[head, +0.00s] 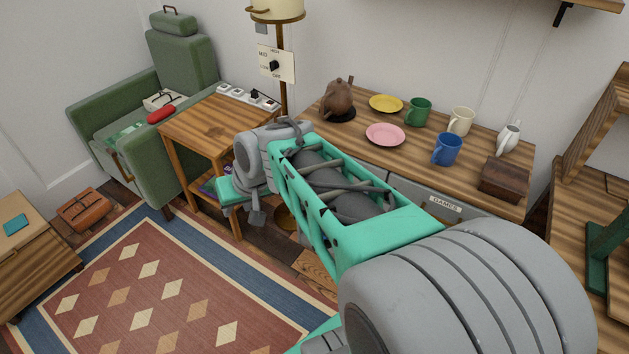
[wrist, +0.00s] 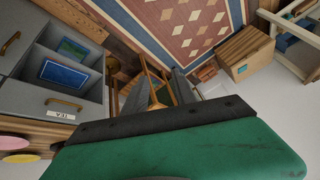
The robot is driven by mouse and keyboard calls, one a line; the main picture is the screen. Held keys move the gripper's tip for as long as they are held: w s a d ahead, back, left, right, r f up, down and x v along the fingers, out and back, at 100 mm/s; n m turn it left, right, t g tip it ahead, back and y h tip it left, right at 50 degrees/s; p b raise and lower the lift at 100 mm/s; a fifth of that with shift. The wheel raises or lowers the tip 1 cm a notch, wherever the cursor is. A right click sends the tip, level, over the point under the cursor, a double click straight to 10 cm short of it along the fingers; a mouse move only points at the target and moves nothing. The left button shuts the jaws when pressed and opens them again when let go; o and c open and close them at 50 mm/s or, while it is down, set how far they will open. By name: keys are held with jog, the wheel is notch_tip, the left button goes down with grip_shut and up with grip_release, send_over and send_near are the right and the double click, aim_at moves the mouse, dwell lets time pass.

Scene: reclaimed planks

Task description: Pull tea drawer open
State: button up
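The tea drawer (wrist: 35,102) shows in the wrist view at left, upside down, as a grey front with a brass handle and a white TEA label. It sits right against the wooden cabinet top and looks closed. In the head view my arm hides it. My gripper (head: 257,214) hangs beside the small side table, left of the cabinet and apart from it. Its green and black body (wrist: 185,145) fills the bottom of the wrist view.
The cabinet top (head: 405,158) holds plates, mugs, a brown pot and a wooden box. A GAMES label (head: 445,204) marks another drawer. A compartment with a blue item (wrist: 58,72) lies beside the tea front. The side table (head: 207,127) and lamp pole (head: 283,85) are close; the rug (head: 165,285) is clear.

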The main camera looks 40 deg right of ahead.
jog(key=w+d+f+m+t+y+b, duration=0.2)
jog(key=w+d+f+m+t+b, duration=0.4)
jog(key=w+d+f+b, duration=1)
jog(key=s+d+f+m+t+h+b, duration=0.1)
jog(key=s+d+f+m+t+b, duration=0.15)
jog(key=d, duration=0.55)
jog(key=s+d+f+m+t+h+b, duration=0.2)
jog(key=s+d+f+m+b, duration=0.1)
jog(key=d, duration=0.4)
jog(key=s+d+f+m+t+h+b, duration=0.1)
jog(key=s+d+f+m+t+b, duration=0.15)
jog(key=d, duration=0.55)
jog(key=shift+m, duration=0.3)
jog(key=w+b, duration=0.2)
jog(key=w, duration=0.4)
jog(key=shift+w+r, duration=0.15)
jog(key=shift+w, duration=0.25)
jog(key=shift+w+r, duration=0.15)
jog(key=shift+w, duration=0.25)
grip_shut()
